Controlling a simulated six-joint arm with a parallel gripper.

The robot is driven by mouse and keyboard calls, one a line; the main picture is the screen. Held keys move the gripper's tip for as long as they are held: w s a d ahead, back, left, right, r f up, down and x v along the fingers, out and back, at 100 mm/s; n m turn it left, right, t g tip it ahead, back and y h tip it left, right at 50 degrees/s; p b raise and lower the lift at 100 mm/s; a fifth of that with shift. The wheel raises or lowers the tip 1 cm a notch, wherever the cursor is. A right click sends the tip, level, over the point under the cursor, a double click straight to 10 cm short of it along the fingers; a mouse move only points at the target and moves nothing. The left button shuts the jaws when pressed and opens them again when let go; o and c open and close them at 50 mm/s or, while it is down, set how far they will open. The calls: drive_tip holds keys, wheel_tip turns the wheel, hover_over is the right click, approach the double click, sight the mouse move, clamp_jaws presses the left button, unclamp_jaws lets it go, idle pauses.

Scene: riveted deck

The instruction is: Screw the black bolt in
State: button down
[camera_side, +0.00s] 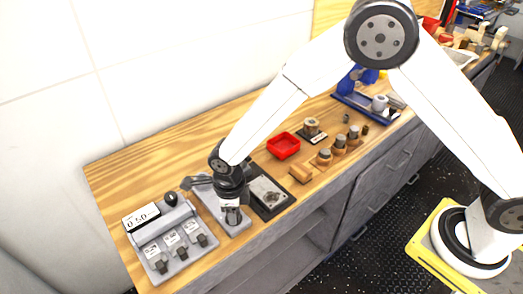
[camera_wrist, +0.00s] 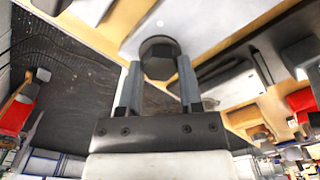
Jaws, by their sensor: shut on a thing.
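In the wrist view the black bolt (camera_wrist: 160,56) shows its dark hexagonal head, seen end-on, between the two fingertips. My gripper (camera_wrist: 160,75) is shut on the head, with one grey finger on each side. Beyond the head is a pale plate (camera_wrist: 200,14); I cannot tell how deep the bolt sits in it. In the side view my gripper (camera_side: 233,217) points down over the light grey fixture plate (camera_side: 213,203) near the bench's front edge. The fingers hide the bolt there.
A grey box with a display (camera_side: 170,240) stands left of the fixture. A dark plate with a metal block (camera_side: 268,197) is close on the right. Farther right are a red tray (camera_side: 283,146), wooden blocks with metal parts (camera_side: 340,147) and a blue vise (camera_side: 350,84).

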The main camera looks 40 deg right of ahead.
drive_tip(key=shift+w+r+m, duration=0.1)
drive_tip(key=shift+m, duration=0.6)
drive_tip(key=shift+w+r+m, duration=0.1)
drive_tip(key=shift+m, duration=0.6)
drive_tip(key=shift+c, duration=2.2)
unclamp_jaws()
drive_tip(key=shift+o, duration=0.9)
drive_tip(key=shift+s+f, duration=0.1)
drive_tip(key=shift+d+r, duration=0.1)
drive_tip(key=shift+r, duration=3.8)
